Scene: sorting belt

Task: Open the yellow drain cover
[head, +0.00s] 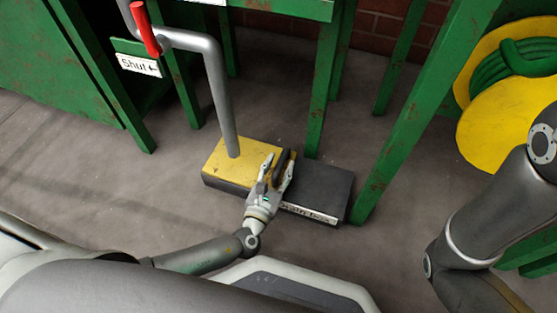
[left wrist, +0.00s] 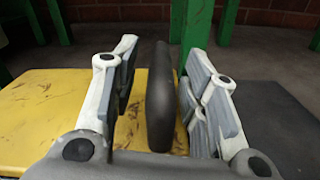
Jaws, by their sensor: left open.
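The yellow drain cover (head: 228,160) lies flat on the left part of a low dark drain box (head: 325,188) on the floor. It fills the left of the left wrist view (left wrist: 40,120). A dark upright handle (head: 282,160) stands at the cover's right side. My left gripper (head: 277,167) is open, with its fingers on either side of the handle. In the left wrist view the handle (left wrist: 159,100) stands between the fingers, with gaps visible on both sides. My right arm shows at the right, but its gripper is out of view.
A grey pipe (head: 218,100) rises from the yellow cover to a red lever (head: 145,28) above a "Shut" sign (head: 138,65). Rusty green legs (head: 413,120) stand behind and right of the box. A yellow reel with green hose (head: 490,110) is at the right. Floor to the left is clear.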

